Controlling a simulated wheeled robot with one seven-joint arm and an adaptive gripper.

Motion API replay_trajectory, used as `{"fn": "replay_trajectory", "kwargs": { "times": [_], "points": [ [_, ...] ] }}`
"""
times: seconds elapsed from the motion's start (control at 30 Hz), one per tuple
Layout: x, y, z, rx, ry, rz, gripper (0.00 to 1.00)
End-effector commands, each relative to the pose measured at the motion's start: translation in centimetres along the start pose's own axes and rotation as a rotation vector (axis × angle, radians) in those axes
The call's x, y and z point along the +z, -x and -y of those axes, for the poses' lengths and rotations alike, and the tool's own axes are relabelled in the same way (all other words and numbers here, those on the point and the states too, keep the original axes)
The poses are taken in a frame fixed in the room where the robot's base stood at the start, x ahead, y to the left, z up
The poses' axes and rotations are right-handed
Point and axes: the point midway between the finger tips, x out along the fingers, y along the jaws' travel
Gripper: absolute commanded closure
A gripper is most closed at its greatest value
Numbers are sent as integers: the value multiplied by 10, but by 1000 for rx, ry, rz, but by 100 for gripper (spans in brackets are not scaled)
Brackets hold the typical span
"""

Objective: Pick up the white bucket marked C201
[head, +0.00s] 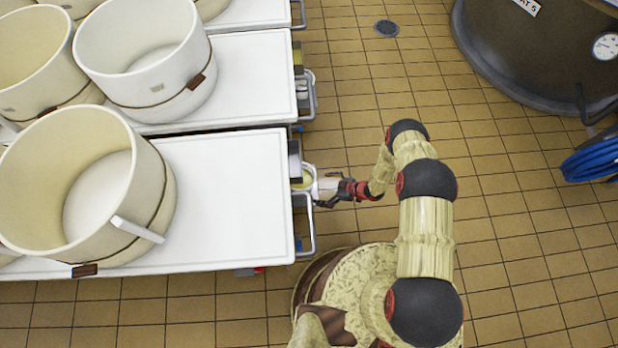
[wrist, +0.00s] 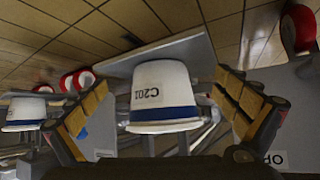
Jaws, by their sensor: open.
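The white bucket marked C201 (wrist: 160,92) is in the middle of the wrist view. It has a blue band and appears upside down in this picture. My gripper (wrist: 162,84) is open, with one finger to each side of the bucket. Gaps show between the fingers and the bucket's sides. In the head view my gripper (head: 330,190) is at the right end of the nearest white cart (head: 225,200). The bucket there is small and partly hidden by the gripper.
A second white bucket with a blue band (wrist: 24,112) is at the left of the wrist view. Large cream tubs (head: 148,185) stand on the white carts. A dark vat (head: 540,55) and a coiled blue hose (head: 592,160) are at the right.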

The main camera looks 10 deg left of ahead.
Motion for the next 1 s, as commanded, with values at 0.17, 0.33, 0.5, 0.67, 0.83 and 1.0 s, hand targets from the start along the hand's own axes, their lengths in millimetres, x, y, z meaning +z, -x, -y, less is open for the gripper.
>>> {"fn": "replay_trajectory", "kwargs": {
  "times": [0.17,0.33,0.5,0.67,0.83,1.0],
  "points": [
    [-55,4,4,-48,74,-199,0],
    [-75,6,6,-54,80,-273,0],
    [-79,-11,7,-54,82,-275,0],
    [-81,-27,6,-53,83,-274,0],
    [-82,-53,7,-54,81,-273,0],
    [-88,-67,8,-52,81,-273,0]
  ]
}}
